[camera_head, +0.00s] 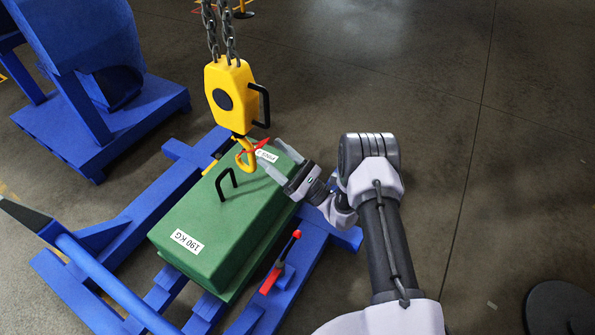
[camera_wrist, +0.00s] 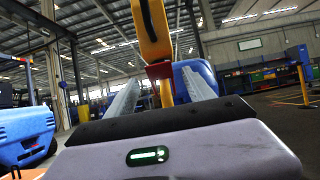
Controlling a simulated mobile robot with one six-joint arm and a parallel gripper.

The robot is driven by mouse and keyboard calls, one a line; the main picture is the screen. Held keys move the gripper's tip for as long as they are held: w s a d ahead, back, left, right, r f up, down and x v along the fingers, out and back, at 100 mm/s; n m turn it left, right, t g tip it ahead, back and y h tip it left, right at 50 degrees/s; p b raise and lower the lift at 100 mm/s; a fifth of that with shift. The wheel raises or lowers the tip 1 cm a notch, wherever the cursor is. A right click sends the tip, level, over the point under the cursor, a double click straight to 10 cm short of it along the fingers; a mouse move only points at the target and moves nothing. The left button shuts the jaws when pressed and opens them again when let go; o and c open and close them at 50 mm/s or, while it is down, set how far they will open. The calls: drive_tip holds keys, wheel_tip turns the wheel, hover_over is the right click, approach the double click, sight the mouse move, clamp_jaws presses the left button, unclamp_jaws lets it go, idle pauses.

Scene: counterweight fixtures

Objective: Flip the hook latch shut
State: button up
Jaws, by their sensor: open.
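The yellow hook (camera_head: 243,158) hangs under a yellow hoist block (camera_head: 229,96) over the far end of the green weight. Its red latch (camera_head: 260,144) sticks out to the right of the hook's neck, towards my gripper. My gripper (camera_head: 273,158) is open and comes in from the right, its fingertips just short of the latch. In the wrist view my two grey fingers (camera_wrist: 161,92) stand apart, with the red latch (camera_wrist: 159,71) and part of the hook (camera_wrist: 166,94) seen between them. I cannot tell whether a finger touches the latch.
The green weight (camera_head: 222,235), marked 190 KG, has a black handle (camera_head: 226,183) and rests on a blue frame (camera_head: 170,200). Chains (camera_head: 219,30) run up from the block. Open floor lies to the right.

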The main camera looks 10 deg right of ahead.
drive_tip(key=p+v, duration=1.1)
drive_tip(key=v, duration=0.2)
drive_tip(key=shift+p, duration=0.4)
drive_tip(key=shift+s+d+r, duration=0.1)
